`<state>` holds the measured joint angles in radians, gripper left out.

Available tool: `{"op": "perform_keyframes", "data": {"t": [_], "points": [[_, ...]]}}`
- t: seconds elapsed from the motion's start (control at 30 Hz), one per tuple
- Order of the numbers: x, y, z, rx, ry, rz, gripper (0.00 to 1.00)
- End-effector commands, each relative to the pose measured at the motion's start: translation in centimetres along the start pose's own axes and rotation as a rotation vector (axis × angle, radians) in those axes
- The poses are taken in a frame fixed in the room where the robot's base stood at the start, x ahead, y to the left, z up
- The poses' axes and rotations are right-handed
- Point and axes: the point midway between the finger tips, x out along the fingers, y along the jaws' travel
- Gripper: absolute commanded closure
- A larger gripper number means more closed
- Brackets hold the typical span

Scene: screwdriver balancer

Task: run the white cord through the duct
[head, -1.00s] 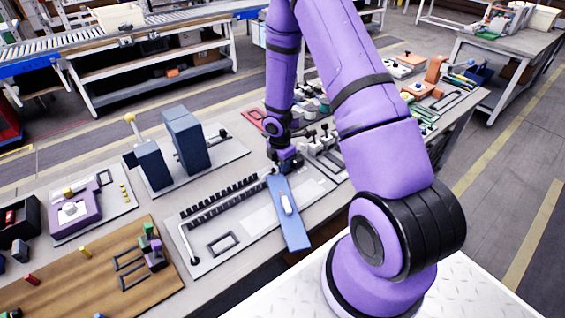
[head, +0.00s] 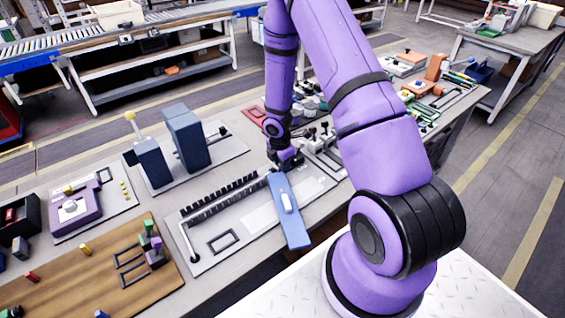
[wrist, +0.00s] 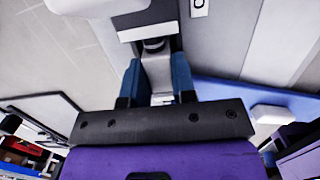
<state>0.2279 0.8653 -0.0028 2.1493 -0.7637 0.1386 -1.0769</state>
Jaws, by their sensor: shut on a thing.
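The duct (head: 222,199) is a row of black slotted teeth on a pale board. A thin white cord (head: 183,238) shows at the duct's left end, running down to a small black end piece on the board. Its course inside the duct is too small to tell. My gripper (head: 287,166) is low over the board, just past the duct's right end. In the wrist view its two blue fingers (wrist: 156,88) are shut on a pale grey piece (wrist: 156,68). I cannot tell whether this piece is the cord's end.
Blue upright blocks (head: 187,138) stand behind the duct. A wooden board with small coloured pieces (head: 105,262) lies at the left. White and black fixtures stand to the right.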

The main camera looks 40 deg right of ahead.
Motion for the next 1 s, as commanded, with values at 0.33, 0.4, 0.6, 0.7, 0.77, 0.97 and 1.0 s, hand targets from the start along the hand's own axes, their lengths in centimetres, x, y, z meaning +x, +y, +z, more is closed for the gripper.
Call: {"op": "perform_keyframes", "data": {"t": [0.33, 0.4, 0.6, 0.7, 0.77, 0.97, 1.0], "points": [[0.0, 0.0, 0.0, 0.0, 0.0, 0.0, 0.45], [0.0, 0.0, 0.0, 0.0, 0.0, 0.0, 0.45], [0.0, 0.0, 0.0, 0.0, 0.0, 0.0, 0.45], [-0.4, 0.0, 0.0, 0.001, 0.0, 0.001, 0.45], [-0.9, 0.0, 0.0, 0.001, 0.001, 0.002, 0.45], [-3.9, 0.1, 0.1, 0.003, 0.0, 0.004, 0.45], [-4.6, 0.1, 0.1, 0.003, 0.0, 0.004, 0.45]]}}
